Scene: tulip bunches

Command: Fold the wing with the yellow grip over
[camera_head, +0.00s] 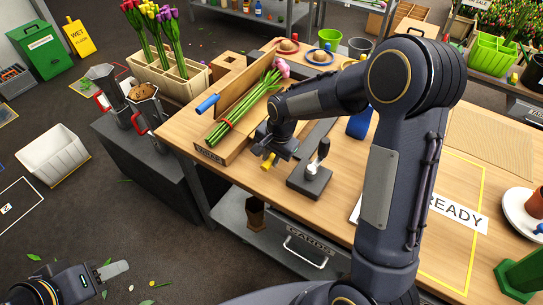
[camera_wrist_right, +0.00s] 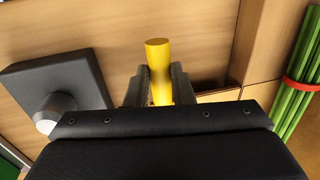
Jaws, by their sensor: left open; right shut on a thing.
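The yellow grip (camera_wrist_right: 160,75) stands between the two fingers of my right gripper (camera_wrist_right: 158,85), which is shut on it. In the head view the yellow grip (camera_head: 267,161) shows just below my right gripper (camera_head: 272,152), at the table's front edge. The wing it belongs to is mostly hidden behind my arm. A wooden wrapping board (camera_head: 208,152) holds a bunch of green-stemmed tulips (camera_head: 240,105) with a red band and a pink head. Another wing with a blue grip (camera_head: 207,103) stands along its left side. My left gripper (camera_head: 118,270) is open and empty at the lower left, over the floor.
A dark stand with an upright post (camera_head: 311,178) sits right of my right gripper. A wooden box of tulips (camera_head: 170,75) stands at the back left. A "READY" area (camera_head: 455,215) lies right.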

